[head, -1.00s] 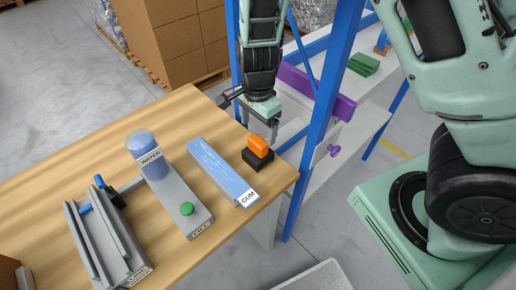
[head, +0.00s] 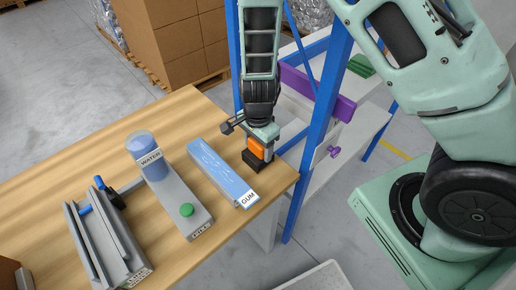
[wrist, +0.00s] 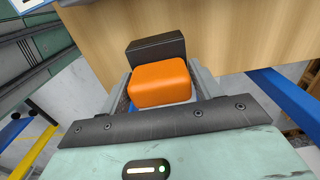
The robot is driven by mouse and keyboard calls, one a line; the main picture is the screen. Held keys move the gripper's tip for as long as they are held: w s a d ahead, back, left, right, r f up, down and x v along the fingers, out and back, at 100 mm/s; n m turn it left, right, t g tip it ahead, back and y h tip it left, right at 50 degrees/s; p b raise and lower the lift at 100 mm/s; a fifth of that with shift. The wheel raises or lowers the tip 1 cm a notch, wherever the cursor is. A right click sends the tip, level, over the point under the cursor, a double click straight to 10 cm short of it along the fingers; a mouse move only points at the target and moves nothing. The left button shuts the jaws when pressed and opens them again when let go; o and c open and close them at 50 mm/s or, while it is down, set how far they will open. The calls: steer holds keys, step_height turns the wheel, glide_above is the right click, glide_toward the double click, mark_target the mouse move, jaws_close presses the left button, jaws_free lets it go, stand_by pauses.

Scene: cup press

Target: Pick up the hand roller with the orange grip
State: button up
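The hand roller has an orange grip (head: 256,148) on a black base (head: 252,161) and stands near the right corner of the wooden table. My gripper (head: 262,150) is directly above it, pointing down, with its fingers at the orange grip. In the wrist view the orange grip (wrist: 160,83) lies between the two fingers (wrist: 163,82), with the black base (wrist: 156,48) beyond it. The fingers look apart, one on each side of the grip, and do not appear closed on it. Finger contact is hard to tell.
The blue gum strip (head: 222,172) lies just left of the roller. Further left stand the grey water dispenser (head: 172,190) with a green button and a grey railed fixture (head: 104,240). A blue shelf post (head: 318,110) and purple bar (head: 312,90) rise close on the right.

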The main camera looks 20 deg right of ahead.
steer(key=c, duration=0.6)
step_height(320, 180, up, 10)
steer(key=shift+r+p, duration=0.1)
steer(key=shift+p, duration=0.3)
steer(key=o, duration=0.3)
steer(key=shift+o, duration=0.2)
